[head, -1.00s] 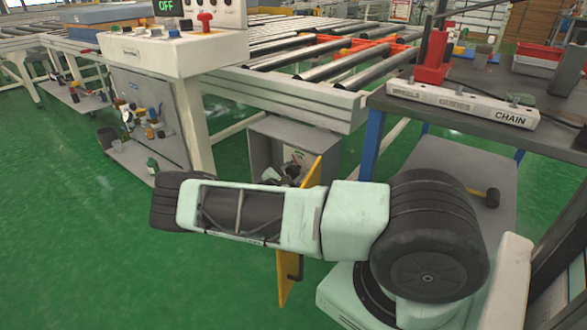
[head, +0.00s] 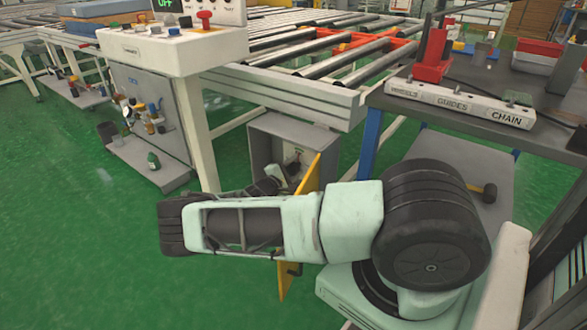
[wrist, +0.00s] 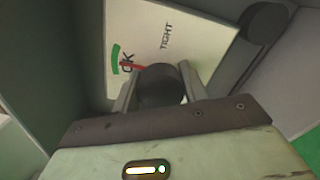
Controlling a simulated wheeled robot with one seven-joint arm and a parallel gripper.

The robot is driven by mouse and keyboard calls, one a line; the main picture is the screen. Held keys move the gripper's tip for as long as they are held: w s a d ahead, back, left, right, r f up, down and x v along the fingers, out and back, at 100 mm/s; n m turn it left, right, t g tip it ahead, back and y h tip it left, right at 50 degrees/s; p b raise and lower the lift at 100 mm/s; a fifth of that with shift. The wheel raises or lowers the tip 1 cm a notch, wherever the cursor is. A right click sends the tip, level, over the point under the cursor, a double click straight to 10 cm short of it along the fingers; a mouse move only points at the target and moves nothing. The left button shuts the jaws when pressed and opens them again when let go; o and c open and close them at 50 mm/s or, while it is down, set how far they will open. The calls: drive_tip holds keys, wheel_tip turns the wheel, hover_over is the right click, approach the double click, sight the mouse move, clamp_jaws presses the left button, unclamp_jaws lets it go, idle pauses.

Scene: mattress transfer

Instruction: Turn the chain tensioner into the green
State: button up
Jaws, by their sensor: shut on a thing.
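The chain tensioner is a dark round knob (wrist: 160,84) on a white dial plate (wrist: 185,45) in the wrist view. My gripper (wrist: 157,92) is shut on the knob, one finger on each side. A red pointer (wrist: 132,67) reaches left from the knob, its tip at the lower end of the green arc (wrist: 115,58), beside "OK". "TIGHT" is printed farther right on the plate. In the head view the grey open box (head: 265,140) stands under the conveyor; my arm hides much of its inside, and the knob cannot be made out there.
A yellow door (head: 318,172) stands open at the box's right side, close to my arm. A dark workbench (head: 465,90) with a labelled white rack (head: 460,105) is at right. A white control console (head: 170,55) stands at left. Green floor is clear at lower left.

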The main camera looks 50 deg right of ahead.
idle(0.3)
drive_tip(key=o, duration=1)
drive_tip(key=shift+a, duration=0.1)
drive_tip(key=s+a+p, duration=0.1)
drive_tip(key=a, duration=1.6)
drive_tip(key=shift+s+a+p, duration=0.15)
drive_tip(key=shift+s+p, duration=0.05)
drive_tip(key=shift+p, duration=0.15)
